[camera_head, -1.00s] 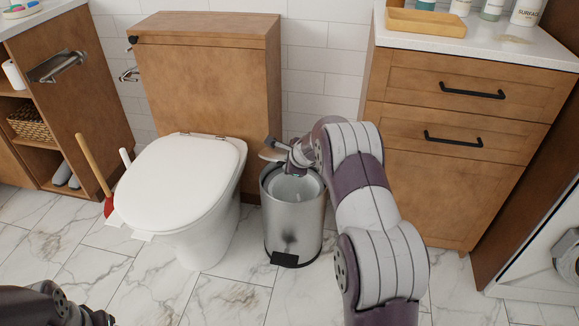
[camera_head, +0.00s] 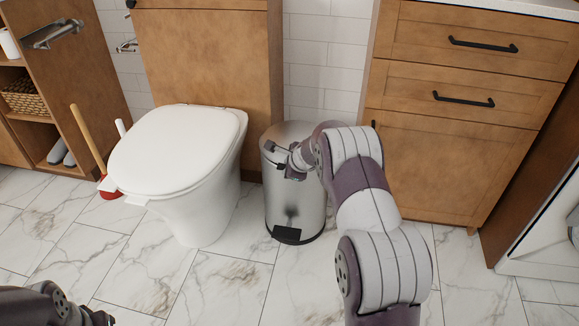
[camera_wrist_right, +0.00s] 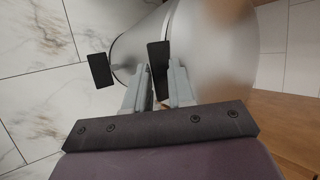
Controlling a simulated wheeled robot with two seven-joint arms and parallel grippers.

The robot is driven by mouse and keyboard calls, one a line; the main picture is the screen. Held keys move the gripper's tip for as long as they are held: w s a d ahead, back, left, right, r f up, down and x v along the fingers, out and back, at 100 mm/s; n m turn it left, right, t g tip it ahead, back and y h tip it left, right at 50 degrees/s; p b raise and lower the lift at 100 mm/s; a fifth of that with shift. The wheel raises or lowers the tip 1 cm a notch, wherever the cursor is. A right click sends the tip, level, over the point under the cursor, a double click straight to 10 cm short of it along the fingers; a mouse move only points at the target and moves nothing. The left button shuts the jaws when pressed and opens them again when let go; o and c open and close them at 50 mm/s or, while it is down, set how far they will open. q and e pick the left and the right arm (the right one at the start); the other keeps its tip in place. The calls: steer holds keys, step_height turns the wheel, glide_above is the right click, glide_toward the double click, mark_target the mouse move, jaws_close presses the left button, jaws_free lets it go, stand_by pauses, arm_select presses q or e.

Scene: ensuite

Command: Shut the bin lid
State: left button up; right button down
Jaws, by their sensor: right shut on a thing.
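The bin (camera_head: 291,205) is a silver cylinder with a black foot pedal, standing between the toilet and the drawer cabinet. Its lid (camera_head: 285,131) lies down over the top, with no opening visible; whether it is fully flush is hard to tell. The lid also shows, blurred, in the right wrist view (camera_wrist_right: 215,45). My right gripper (camera_head: 280,158) is at the bin's upper front edge, its dark fingertips straddling the rim area and closed on the lid's edge. The exact contact is partly hidden. My left gripper (camera_head: 98,319) is at the lower left corner, only partly in view.
The white toilet (camera_head: 175,150) stands close on the bin's left. The wooden drawer cabinet (camera_head: 455,140) is on the right. A red plunger (camera_head: 90,140) stands left of the toilet. The marble floor (camera_head: 215,285) in front is clear.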

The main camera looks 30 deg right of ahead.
steer(key=c, duration=1.3)
jaws_free()
steer(key=shift+o, duration=0.2)
steer(key=p+v, duration=0.3)
steer(key=v, duration=0.9)
steer(key=shift+s+r+p, duration=0.15)
steer(key=shift+s+p, duration=0.1)
steer(key=shift+p, duration=0.15)
